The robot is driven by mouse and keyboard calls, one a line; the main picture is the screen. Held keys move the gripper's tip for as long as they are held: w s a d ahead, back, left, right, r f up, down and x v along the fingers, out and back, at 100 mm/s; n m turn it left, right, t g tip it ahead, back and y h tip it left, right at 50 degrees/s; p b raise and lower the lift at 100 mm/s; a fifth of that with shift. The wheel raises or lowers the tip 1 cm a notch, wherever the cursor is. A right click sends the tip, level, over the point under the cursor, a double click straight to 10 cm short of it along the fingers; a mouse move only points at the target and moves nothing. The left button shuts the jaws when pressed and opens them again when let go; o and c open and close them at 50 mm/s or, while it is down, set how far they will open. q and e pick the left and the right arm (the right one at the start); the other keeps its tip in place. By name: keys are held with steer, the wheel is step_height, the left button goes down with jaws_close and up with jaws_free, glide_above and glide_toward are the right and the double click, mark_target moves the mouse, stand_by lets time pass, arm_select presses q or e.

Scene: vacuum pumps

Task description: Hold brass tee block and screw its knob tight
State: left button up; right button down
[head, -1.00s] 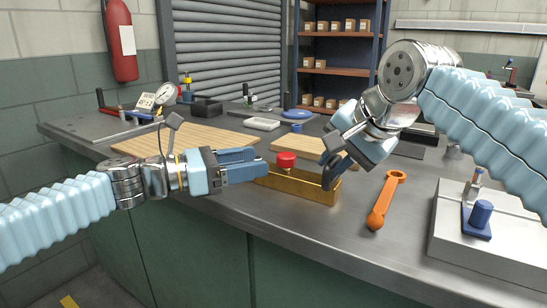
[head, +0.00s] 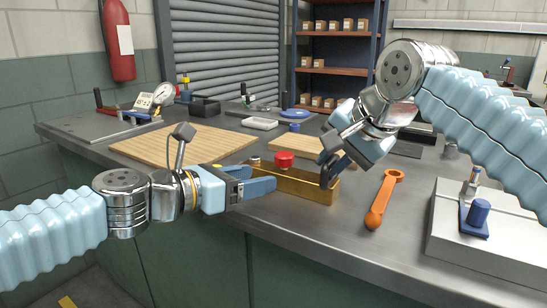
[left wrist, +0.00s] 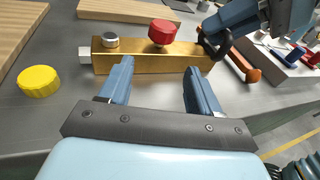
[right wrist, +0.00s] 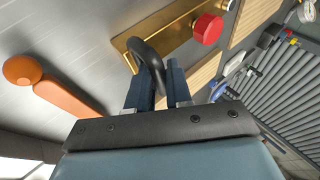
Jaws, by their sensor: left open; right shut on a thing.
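The brass tee block (head: 305,186) is a long golden bar near the front edge of the bench. Its red knob (head: 284,159) stands on top near the middle; it shows in the left wrist view (left wrist: 162,32). A silver fitting (left wrist: 110,40) sits on its left part. My right gripper (head: 328,172) is shut at the block's right end, where a black loop (right wrist: 147,55) runs in between its fingers. My left gripper (head: 274,180) is open and empty, in front of the block. In the left wrist view its fingertips (left wrist: 159,66) reach the block's front face, below the knob; contact is unclear.
An orange wrench (head: 382,200) lies right of the block. A grey fixture with a blue knob (head: 478,212) stands at the front right. A yellow cap (left wrist: 38,81) lies left of the block. A wooden board (head: 180,145) and a gauge (head: 163,94) are at the left.

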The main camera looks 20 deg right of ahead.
mark_target(280, 160)
arm_select(q)
steer(key=s+n+t+y, duration=0.1)
steer(key=s+d+n+t, duration=0.1)
steer(key=t, duration=0.1)
steer(key=shift+s+f+t+y, duration=0.1)
steer(key=shift+s+t+y, duration=0.2)
steer(key=shift+s+y, duration=0.1)
steer(key=s+t, duration=0.1)
steer(key=r+n+t+y, duration=0.1)
steer(key=s+n+t, duration=0.1)
steer(key=shift+s+a+r+t, duration=0.3)
steer(key=shift+s+a, duration=0.05)
steer(key=shift+r+n, duration=0.15)
steer(key=shift+n, duration=0.25)
steer(key=x, duration=1.1)
steer(key=shift+w, duration=0.35)
steer(key=shift+c, duration=0.4)
steer(key=c, duration=0.9)
steer(key=shift+r, duration=0.1)
